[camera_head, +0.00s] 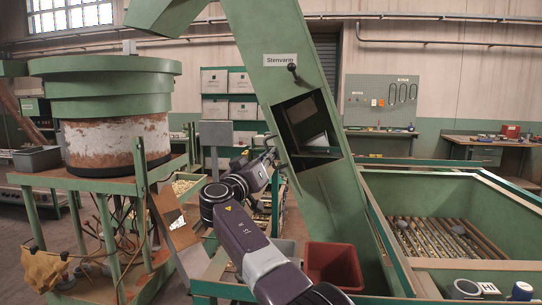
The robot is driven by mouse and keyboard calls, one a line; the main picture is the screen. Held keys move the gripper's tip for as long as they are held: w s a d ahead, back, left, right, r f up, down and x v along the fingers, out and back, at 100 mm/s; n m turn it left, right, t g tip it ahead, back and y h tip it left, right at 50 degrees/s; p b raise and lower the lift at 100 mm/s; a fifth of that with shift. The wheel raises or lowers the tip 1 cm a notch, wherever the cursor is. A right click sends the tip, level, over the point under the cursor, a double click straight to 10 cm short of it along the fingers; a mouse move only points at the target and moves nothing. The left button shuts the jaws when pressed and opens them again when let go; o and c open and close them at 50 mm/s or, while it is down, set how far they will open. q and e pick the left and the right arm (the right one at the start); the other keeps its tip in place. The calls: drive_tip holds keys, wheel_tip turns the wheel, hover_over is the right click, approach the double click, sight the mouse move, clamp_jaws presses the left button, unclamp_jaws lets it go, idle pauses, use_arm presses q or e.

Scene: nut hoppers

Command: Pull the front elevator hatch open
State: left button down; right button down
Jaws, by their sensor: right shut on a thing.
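The green front elevator (335,190) slants up through the middle, with a sign reading "Stenvarm". A dark rectangular opening (308,122) shows in its face, with light grey surfaces inside. The hatch (278,138) appears as a narrow green edge along the left side of this opening, seen nearly edge-on, so it stands at least partly open. My right gripper (270,147) is at that left edge, shut on the hatch; its fingertips are small and partly hidden. My right arm reaches up from the bottom middle. My left gripper is not in view.
A black knob (291,67) sits above the opening. A green bowl feeder (105,90) on a stand is at left. A red bin (333,265) stands below the elevator. A large green hopper (440,195) with rollers is at right. White boxes (214,81) are on shelves behind.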

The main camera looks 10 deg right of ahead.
drive_tip(key=shift+f, duration=0.35)
drive_tip(key=c, duration=2.1)
unclamp_jaws()
drive_tip(key=shift+r, duration=0.25)
drive_tip(key=shift+d+r, duration=0.15)
